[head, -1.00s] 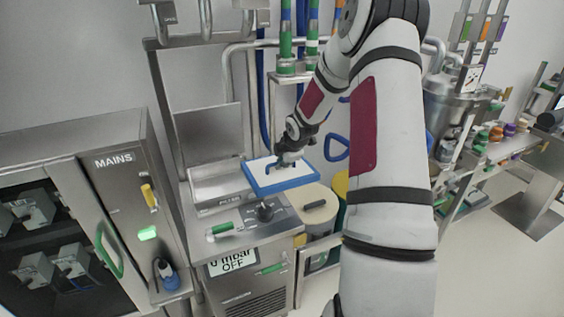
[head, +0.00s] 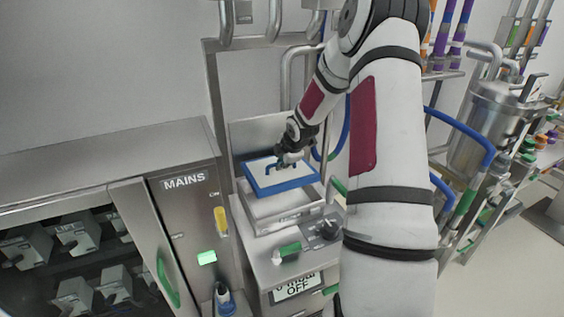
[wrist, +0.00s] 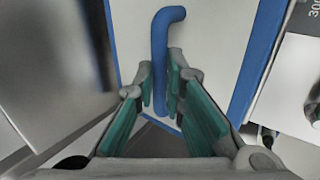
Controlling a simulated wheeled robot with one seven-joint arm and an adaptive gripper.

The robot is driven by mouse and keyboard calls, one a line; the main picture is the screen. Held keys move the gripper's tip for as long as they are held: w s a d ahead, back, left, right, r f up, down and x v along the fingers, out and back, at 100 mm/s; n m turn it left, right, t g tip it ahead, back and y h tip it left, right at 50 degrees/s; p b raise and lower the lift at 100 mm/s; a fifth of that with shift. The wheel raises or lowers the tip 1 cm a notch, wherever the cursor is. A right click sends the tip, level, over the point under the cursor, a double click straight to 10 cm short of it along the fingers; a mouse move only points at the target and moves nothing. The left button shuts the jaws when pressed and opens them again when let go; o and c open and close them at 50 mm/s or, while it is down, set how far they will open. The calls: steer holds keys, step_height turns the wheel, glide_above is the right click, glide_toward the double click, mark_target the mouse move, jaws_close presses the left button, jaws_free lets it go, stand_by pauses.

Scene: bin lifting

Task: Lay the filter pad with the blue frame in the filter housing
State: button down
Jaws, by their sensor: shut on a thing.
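The filter pad (head: 262,177) is a white panel with a blue frame and a blue handle (wrist: 162,40) on its face. My gripper (head: 282,163) is shut on that handle, with a green-padded finger on each side of it in the wrist view. The pad is held roughly level above the filter housing (head: 285,217), an open steel box on the bench top. The pad hides the back of the housing's opening. The housing's raised lid (head: 262,132) stands behind, partly hidden by the pad and my arm.
A steel cabinet marked MAINS (head: 185,181), with a yellow handle and a lit green indicator, stands close on the left. A green-handled valve (head: 287,252) and a dark knob (head: 327,229) sit in front of the housing. Pipes and a steel vessel (head: 497,120) are at right.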

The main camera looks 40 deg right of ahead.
mark_target(282, 172)
steer(key=shift+w+f+b, duration=0.2)
steer(key=shift+f+b, duration=0.7)
steer(key=shift+f, duration=0.65)
steer(key=shift+f+b, duration=0.5)
steer(key=shift+f, duration=0.35)
steer(key=shift+s+r, duration=0.15)
steer(key=shift+r, duration=0.1)
steer(key=shift+d+r+t, duration=0.1)
steer(key=shift+t, duration=0.2)
steer(key=shift+f+b, duration=0.4)
steer(key=shift+f, duration=1.8)
